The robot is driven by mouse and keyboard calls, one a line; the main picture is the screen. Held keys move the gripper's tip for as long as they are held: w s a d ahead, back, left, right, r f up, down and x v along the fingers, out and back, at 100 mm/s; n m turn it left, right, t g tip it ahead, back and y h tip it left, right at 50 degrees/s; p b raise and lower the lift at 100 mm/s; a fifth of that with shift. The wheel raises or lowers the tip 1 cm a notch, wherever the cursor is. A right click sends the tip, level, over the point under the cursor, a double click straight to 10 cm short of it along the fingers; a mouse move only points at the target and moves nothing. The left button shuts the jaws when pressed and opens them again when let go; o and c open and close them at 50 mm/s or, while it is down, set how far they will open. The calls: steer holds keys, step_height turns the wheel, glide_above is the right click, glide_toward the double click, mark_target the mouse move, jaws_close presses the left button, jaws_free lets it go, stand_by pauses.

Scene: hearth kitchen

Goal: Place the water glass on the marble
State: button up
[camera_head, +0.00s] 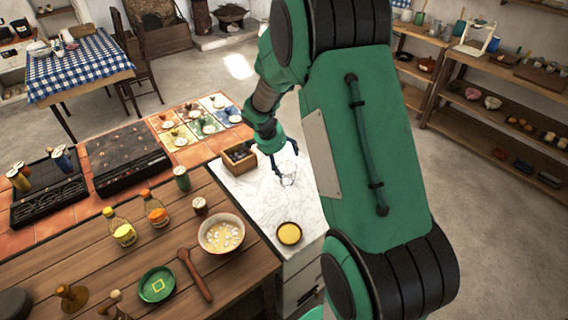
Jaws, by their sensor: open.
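A clear water glass (288,179) stands on the white marble counter (252,207), near its right edge. My gripper (286,168) is open and points down right at the glass, with its fingertips close to the rim. I cannot tell whether the fingers touch the glass or are around it. My green arm covers part of the view to the right of the marble.
A wooden box (239,158) with dark contents and a yellow round dish (289,233) are also on the marble. A bowl (222,234), a wooden spoon (195,275) and bottles (154,208) stand on the wooden counter at left. Bare marble lies between box and dish.

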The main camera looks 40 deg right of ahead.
steer(key=shift+v, duration=0.9)
steer(key=shift+r, duration=0.1)
steer(key=s+a+r+n+t+y, duration=0.1)
steer(key=s+a+r+n, duration=0.2)
steer(key=s+a+r, duration=0.35)
steer(key=s+a+r+n+t, duration=0.1)
steer(key=s+a+r+n, duration=0.2)
steer(key=a+r, duration=0.65)
steer(key=s+a+r+n+t+y, duration=0.1)
steer(key=s+a+r+n, duration=0.2)
steer(key=s, duration=0.4)
steer(key=s+a+r+n+y, duration=0.1)
steer(key=s+a+r+n, duration=0.2)
steer(key=s+a+r, duration=0.1)
steer(key=s+a+r+n+t+y, duration=0.1)
steer(key=s+a+r+n, duration=0.2)
steer(key=s, duration=0.6)
steer(key=a, duration=0.2)
steer(key=shift+s+a+r+n+t, duration=0.25)
steer(key=shift+s+a+n+t, duration=0.05)
steer(key=shift+a, duration=0.1)
